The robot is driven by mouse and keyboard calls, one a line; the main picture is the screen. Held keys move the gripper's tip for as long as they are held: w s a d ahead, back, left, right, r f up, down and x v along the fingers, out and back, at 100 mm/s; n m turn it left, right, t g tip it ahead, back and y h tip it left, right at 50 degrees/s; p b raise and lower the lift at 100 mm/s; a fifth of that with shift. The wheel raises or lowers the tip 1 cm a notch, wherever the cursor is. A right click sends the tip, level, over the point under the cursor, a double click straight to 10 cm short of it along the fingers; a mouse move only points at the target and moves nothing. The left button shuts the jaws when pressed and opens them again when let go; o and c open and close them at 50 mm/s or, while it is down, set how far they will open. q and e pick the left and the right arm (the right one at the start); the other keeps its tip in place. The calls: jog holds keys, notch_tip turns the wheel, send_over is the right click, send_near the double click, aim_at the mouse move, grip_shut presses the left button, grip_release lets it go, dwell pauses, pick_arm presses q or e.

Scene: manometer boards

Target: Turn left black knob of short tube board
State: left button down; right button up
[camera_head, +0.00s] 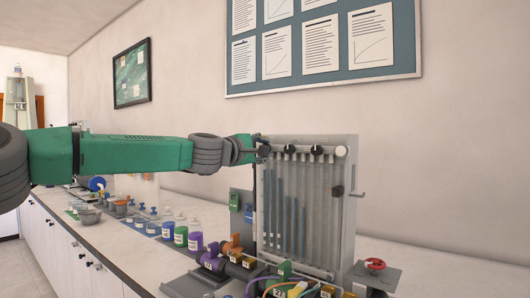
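A grey upright tube board (348,220) stands on the bench right of the middle, with several blue-filled tubes of different heights. Along its top bar are black knobs, one near the middle (290,149) and one further right (317,150), and a white end piece (340,151). My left arm reaches in from the left, and its gripper (256,150) is at the top left corner of the board, at the left black knob (264,150). The fingers overlap that knob, so I cannot tell whether they grip it. My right gripper is not in view.
Labelled bottles, one purple (195,242), and bowls (89,216) stand along the bench at left. Coloured fittings and cables (285,285) crowd the board's foot. A red valve wheel (375,264) stands at the right.

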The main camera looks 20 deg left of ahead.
pick_arm(q)
jog(key=shift+w+a+f+n, duration=0.1)
jog(key=shift+f+n, duration=0.15)
jog(key=shift+n, duration=0.05)
jog(key=c, duration=1.5)
grip_release()
jog(key=shift+c, duration=0.2)
jog(key=shift+o, duration=1.1)
jog(key=shift+w+a, duration=0.1)
jog(key=shift+a, duration=0.05)
jog(key=v, duration=1.2)
